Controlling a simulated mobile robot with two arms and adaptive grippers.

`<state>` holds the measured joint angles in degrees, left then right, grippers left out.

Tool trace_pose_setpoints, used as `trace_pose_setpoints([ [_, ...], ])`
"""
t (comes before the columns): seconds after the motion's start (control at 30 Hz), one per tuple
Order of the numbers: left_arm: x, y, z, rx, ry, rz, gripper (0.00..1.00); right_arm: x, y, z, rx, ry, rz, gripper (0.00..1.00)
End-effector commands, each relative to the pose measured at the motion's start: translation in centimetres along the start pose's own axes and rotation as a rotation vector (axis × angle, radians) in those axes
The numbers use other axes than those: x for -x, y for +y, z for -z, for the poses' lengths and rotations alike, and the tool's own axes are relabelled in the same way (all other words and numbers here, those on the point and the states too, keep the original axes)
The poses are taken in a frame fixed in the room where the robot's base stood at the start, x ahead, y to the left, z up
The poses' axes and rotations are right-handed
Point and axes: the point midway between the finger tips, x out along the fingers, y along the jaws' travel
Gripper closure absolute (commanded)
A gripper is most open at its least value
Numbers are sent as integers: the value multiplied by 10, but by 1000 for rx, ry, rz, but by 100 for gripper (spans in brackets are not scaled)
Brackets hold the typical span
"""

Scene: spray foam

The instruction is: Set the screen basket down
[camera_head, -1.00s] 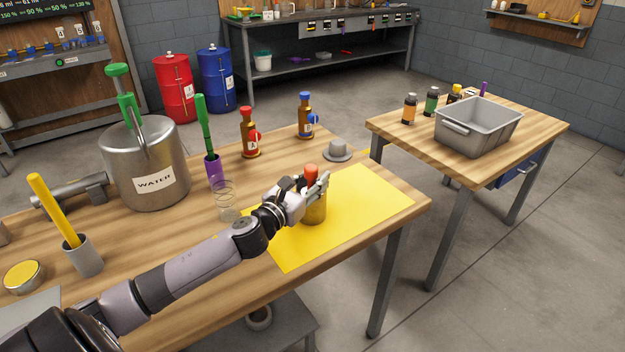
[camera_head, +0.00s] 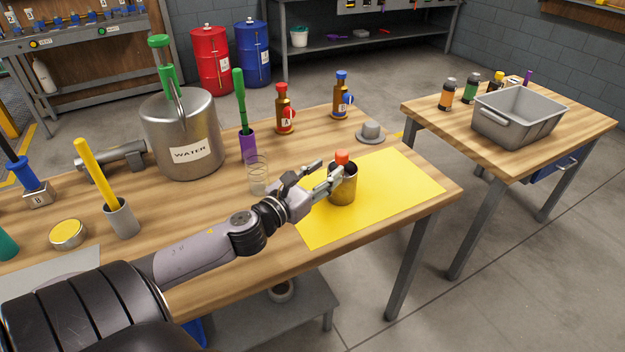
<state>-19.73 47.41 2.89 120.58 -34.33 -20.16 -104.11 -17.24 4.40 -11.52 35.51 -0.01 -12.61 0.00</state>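A brown-gold cup (camera_head: 342,192) with a dark rim stands upright on the yellow mat (camera_head: 408,190). An orange-red knob (camera_head: 342,156) sticks up from its opening; what is below the knob is hidden. A clear wire-like cylinder (camera_head: 258,178) stands on the wood to the left; I cannot tell which of these is the screen basket. My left gripper (camera_head: 325,174) is just left of the cup, fingers spread, with nothing visible between them. One fingertip overlaps the cup's rim in the picture; I cannot tell if it touches. My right gripper is not in view.
A steel WATER pot (camera_head: 183,135), a purple holder (camera_head: 248,147) with a green handle, and bottles A (camera_head: 284,110) and B (camera_head: 341,97) stand behind. A grey hat-shaped part (camera_head: 371,132) sits behind the mat. A grey bin (camera_head: 518,117) is on the right table. The mat's right part is clear.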

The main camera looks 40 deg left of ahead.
Motion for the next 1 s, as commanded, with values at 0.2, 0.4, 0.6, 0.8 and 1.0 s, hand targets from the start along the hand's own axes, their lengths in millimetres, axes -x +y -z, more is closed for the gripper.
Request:
trace_pose_setpoints([
  [0.2, 28, 0, 0, 2, 1, 1, 62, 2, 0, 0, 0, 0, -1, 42],
  [0.4, 38, 0, 0, 0, 0, 0, 62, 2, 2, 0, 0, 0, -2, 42],
  [0.6, 38, 0, -1, 0, -1, 0, 62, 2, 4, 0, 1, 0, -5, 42],
  [0.8, 38, 0, -1, 0, -1, 0, 62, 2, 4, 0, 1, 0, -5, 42],
  [1.0, 38, 0, 0, 0, 0, 0, 62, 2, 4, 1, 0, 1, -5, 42],
])
